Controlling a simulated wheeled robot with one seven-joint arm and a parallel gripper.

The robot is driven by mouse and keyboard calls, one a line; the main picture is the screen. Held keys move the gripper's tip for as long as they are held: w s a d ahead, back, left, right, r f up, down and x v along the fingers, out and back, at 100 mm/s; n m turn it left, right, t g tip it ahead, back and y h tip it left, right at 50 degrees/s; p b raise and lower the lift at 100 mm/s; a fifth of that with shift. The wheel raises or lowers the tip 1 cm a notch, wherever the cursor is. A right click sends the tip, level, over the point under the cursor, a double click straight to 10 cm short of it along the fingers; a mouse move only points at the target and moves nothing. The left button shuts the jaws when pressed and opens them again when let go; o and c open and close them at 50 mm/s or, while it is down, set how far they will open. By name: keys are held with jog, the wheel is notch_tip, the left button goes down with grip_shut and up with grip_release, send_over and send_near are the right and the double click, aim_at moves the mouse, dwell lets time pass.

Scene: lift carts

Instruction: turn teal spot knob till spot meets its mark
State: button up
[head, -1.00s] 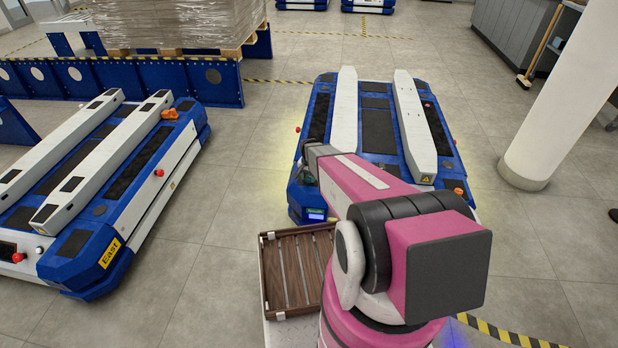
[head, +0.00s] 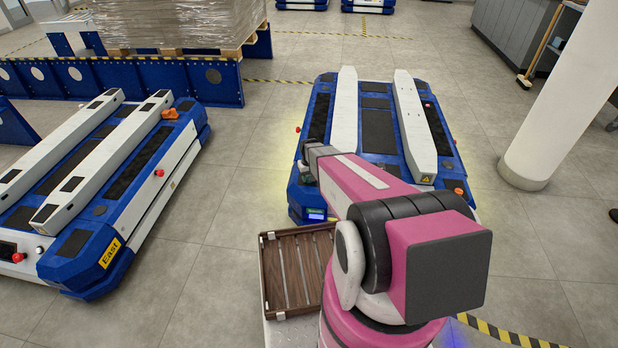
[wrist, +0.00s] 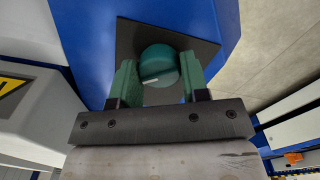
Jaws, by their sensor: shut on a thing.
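The teal knob (wrist: 160,62) is round and sits on a dark square plate (wrist: 205,48) on the blue cart body. A short pale bar shows on the knob's side towards my gripper, left of its middle. I cannot make out a separate mark on the plate. My gripper (wrist: 158,68) has its green fingers on the left and right sides of the knob, shut on it. In the head view my pink arm reaches to the near left corner of the blue lift cart (head: 377,130). The knob cannot be made out there.
A brown slatted tray (head: 263,275) is beside my arm's base. Another blue cart labelled East (head: 110,252) stands to the left. A white pillar (head: 560,100) stands on the right. A loaded pallet (head: 175,52) is at the back left. The floor between the carts is clear.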

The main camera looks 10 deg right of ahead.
jog(key=shift+n, duration=0.6)
jog(key=o, duration=0.9)
notch_tip(320, 180, up, 11)
jog(key=shift+f, duration=0.1)
jog(key=s+r+m, duration=0.1)
jog(key=s+r, duration=0.3)
jog(key=s, duration=0.3)
jog(key=s+r+m, duration=0.1)
jog(key=s+r, duration=0.4)
jog(key=s, duration=0.2)
jog(key=s+r+m, duration=0.1)
jog(key=s+r, duration=0.4)
jog(key=s, duration=0.2)
jog(key=shift+s, duration=0.15)
